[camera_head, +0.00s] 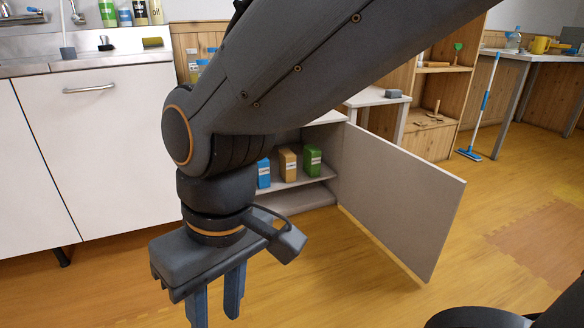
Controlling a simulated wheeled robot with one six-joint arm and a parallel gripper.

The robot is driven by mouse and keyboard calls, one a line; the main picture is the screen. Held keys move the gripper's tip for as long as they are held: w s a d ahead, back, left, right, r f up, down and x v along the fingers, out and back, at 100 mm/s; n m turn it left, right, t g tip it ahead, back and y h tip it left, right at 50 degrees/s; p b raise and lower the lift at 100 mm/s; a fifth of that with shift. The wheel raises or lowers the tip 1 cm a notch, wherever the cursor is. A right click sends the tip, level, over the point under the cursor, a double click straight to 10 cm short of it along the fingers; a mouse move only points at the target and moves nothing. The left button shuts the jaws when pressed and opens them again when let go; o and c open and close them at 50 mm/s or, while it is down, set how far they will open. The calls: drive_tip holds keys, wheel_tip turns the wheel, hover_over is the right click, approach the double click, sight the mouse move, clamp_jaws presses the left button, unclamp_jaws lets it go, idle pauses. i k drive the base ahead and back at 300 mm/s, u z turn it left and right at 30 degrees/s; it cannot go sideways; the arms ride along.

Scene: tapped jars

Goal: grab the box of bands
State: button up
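My gripper (215,312) hangs pointing down at the lower left, in front of the open cabinet. Its two fingers are apart with only floor showing between them. The tip of the left finger is at the picture's bottom edge. Three small boxes stand on the cabinet's inner shelf, behind my arm: a blue box (263,174), a tan box (288,164) and a green box (312,160). Each has a pale label too small to read, so I cannot tell which one holds bands. The blue box is partly hidden by my arm.
The cabinet door (395,195) stands open toward the right front. A white counter unit (110,150) is at left. A table (375,97) and a wooden shelf unit (430,125) stand behind the door. A blue mop (470,154) rests farther right. The floor before the cabinet is clear.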

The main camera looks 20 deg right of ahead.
sight(312, 156)
drive_tip(key=z, duration=0.85)
drive_tip(key=i, duration=0.85)
drive_tip(key=u, duration=0.35)
drive_tip(key=i, duration=0.65)
drive_tip(key=u, duration=0.7)
drive_tip(key=i, duration=0.55)
drive_tip(key=z, duration=0.05)
